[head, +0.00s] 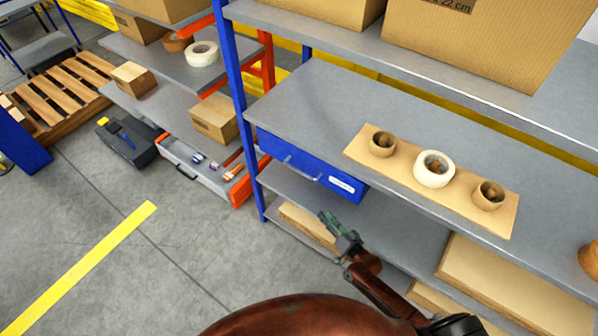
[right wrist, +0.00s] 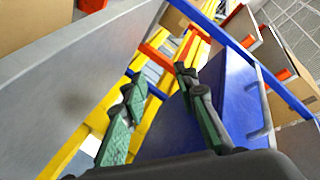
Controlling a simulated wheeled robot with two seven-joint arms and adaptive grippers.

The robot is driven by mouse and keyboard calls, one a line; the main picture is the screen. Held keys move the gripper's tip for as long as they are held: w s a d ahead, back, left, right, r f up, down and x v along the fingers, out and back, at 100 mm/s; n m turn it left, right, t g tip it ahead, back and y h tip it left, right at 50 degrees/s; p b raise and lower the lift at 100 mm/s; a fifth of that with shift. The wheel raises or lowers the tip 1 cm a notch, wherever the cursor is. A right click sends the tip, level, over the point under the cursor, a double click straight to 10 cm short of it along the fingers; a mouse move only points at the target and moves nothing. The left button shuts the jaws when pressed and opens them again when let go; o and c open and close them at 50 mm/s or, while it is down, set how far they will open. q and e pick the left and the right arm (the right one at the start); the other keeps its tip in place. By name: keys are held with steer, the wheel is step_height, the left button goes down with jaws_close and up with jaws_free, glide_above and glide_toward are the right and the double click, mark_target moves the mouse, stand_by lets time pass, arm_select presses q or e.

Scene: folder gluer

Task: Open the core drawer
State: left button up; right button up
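The blue drawer (head: 275,152) hangs under a grey shelf board in the head view, its front flush or nearly flush with the shelf edge. It has a grey bar handle (head: 300,170) and a white label (head: 343,185). In the right wrist view the blue drawer (right wrist: 232,88) and its handle (right wrist: 264,105) lie right of the fingers. My right gripper (head: 331,222) is below and in front of the drawer in the head view, apart from the handle. In the wrist view its green-padded fingers (right wrist: 160,80) are spread with nothing held. My left gripper is not in view.
A blue post (head: 238,90) stands left of the drawer. The floor in front is clear.

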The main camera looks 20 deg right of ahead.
mark_target(300, 171)
steer(key=w+a+r+m+t+y, duration=0.1)
steer(key=w+a+r+m+t, duration=0.15)
steer(key=r, duration=0.65)
steer(key=w+a+r+m+t+y, duration=0.1)
steer(key=w+a+r, duration=0.15)
steer(key=r, duration=0.65)
steer(key=w+a, duration=0.1)
steer(key=w+a+r, duration=0.1)
steer(key=w, duration=0.1)
steer(key=w+a+r, duration=0.1)
steer(key=w, duration=0.1)
steer(key=shift+w+r, duration=0.1)
steer(key=shift+w, duration=0.05)
steer(key=shift+w+a+r, duration=0.1)
steer(key=shift+w+a, duration=0.05)
steer(key=shift+w, duration=0.45)
steer(key=shift+c, duration=0.4)
jaws_close()
